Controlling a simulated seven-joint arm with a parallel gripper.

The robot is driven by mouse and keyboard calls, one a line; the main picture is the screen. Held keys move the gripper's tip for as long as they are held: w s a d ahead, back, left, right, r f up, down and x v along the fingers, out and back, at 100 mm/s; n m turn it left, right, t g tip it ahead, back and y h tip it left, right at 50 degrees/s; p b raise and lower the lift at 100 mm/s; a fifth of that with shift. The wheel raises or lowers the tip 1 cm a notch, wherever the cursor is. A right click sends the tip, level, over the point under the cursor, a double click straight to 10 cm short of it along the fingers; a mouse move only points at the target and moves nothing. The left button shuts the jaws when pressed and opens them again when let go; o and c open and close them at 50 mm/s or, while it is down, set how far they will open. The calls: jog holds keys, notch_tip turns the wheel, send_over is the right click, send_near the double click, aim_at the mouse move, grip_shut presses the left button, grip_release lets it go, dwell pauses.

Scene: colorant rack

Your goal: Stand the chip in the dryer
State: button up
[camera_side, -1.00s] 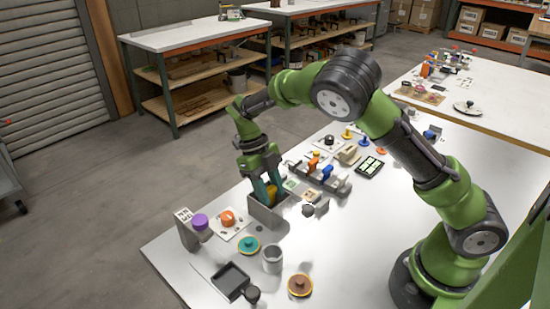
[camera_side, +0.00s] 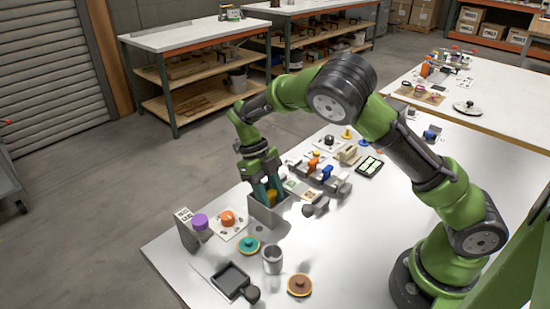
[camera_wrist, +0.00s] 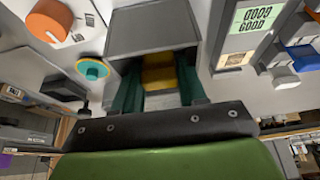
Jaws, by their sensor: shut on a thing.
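My gripper (camera_side: 267,190) reaches down into an open-topped grey box (camera_side: 264,214) near the table's far edge. Its teal fingers are shut on a yellow-orange piece (camera_side: 272,198); in the wrist view the piece (camera_wrist: 160,72) sits between the fingers (camera_wrist: 158,92), inside the box opening. The box walls (camera_wrist: 152,30) hide the lower part of the piece, so I cannot tell whether it touches the bottom. I cannot tell for sure which object is the chip or the dryer.
Left of the box are an orange knob (camera_side: 227,217) and a purple knob (camera_side: 200,221). In front stand a teal disc (camera_side: 249,245), a grey cup (camera_side: 272,261) and a black tray (camera_side: 231,279). A row of coloured levers (camera_side: 327,172) lies right.

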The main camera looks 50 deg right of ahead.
aim_at(270, 193)
jog(key=shift+f, duration=0.5)
dwell(0.3)
jog(key=o, duration=1)
jog(key=shift+c, duration=1)
jog(key=shift+o, duration=0.4)
jog(key=shift+r, duration=3.55)
